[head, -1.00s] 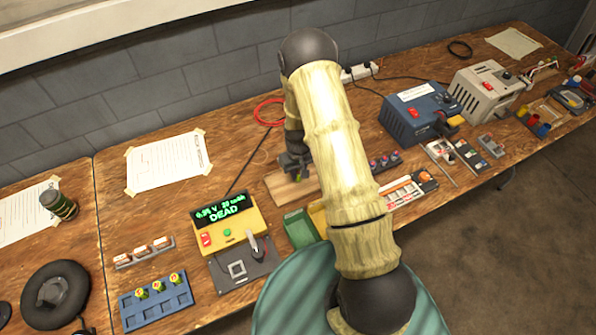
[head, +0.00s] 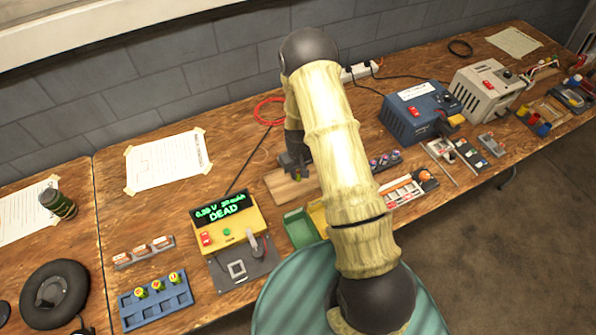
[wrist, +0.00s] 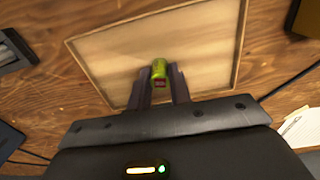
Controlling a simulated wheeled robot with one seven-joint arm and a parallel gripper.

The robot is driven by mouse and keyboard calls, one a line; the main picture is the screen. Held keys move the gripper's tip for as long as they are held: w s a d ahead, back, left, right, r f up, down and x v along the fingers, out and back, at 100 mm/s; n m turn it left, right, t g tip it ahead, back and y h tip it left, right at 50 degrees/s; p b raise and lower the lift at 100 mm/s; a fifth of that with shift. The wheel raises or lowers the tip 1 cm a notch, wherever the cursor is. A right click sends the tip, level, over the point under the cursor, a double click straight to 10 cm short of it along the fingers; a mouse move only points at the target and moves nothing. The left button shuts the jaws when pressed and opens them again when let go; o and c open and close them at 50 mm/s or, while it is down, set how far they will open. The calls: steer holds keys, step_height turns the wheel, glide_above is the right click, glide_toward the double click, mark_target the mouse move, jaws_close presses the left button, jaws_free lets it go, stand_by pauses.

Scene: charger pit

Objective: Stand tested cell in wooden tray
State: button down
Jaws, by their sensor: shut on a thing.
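The wooden tray (wrist: 205,60) is a shallow pale box with a thin rim. It fills the middle of the wrist view, and its bare floor shows around my gripper. In the head view the wooden tray (head: 276,187) lies behind the green bin, partly hidden by my arm. My gripper (wrist: 159,82) is shut on a small yellow-green cell (wrist: 159,68) with a dark red end. It holds the cell over the tray. Whether the cell touches the tray floor I cannot tell. In the head view my gripper (head: 294,170) is mostly hidden behind my arm.
A yellow tester (head: 222,220) reading DEAD stands left of the tray. A blue rack (head: 157,300) with several cells is at the front left. A green bin (head: 300,228) stands in front of the tray. A blue power unit (head: 412,118) is to the right.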

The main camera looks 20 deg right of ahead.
steer(key=c, duration=1.2)
jaws_free()
steer(key=shift+r+p, duration=2.35)
steer(key=shift+r, duration=1.15)
